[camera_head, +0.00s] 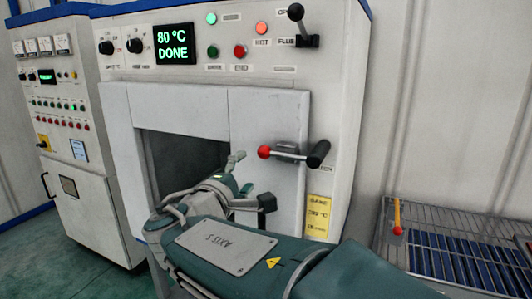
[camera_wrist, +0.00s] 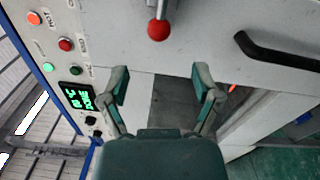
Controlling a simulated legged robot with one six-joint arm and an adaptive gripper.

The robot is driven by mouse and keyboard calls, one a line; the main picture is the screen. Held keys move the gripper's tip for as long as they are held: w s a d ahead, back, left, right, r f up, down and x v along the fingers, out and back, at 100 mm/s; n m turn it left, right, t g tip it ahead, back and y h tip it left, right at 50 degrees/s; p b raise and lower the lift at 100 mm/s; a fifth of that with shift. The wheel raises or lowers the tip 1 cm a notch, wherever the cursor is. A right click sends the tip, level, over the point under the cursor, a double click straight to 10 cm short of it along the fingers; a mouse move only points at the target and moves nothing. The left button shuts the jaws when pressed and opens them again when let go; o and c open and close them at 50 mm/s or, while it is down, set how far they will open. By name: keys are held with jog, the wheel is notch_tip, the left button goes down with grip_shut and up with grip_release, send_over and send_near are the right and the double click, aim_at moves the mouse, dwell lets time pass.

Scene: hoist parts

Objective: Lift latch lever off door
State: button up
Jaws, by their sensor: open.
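The latch lever (camera_head: 287,155) sits on the right side of the oven's pale front, a short bar ending in a red ball that points left. In the wrist view its red ball (camera_wrist: 158,29) is at the top centre, beyond my fingertips. My gripper (camera_head: 250,181) is in front of the door (camera_head: 270,120), below and left of the ball. In the wrist view my gripper (camera_wrist: 166,84) is open and empty, its two fingers spread apart and clear of the lever. The black handle (camera_wrist: 275,52) is to the right of the ball there.
A dark rectangular area (camera_head: 180,158) lies left of the lever, partly hidden by my arm. A control panel with buttons and a display (camera_head: 175,44) is above, with a black-knobbed flue lever (camera_head: 298,27). A wire rack (camera_head: 450,250) stands at the right.

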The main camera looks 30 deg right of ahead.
aim_at(260, 155)
jog(key=x, duration=1)
jog(key=shift+w+d, duration=0.15)
jog(key=shift+w, duration=0.05)
jog(key=shift+a, duration=0.2)
jog(key=shift+a, duration=0.1)
grip_shut()
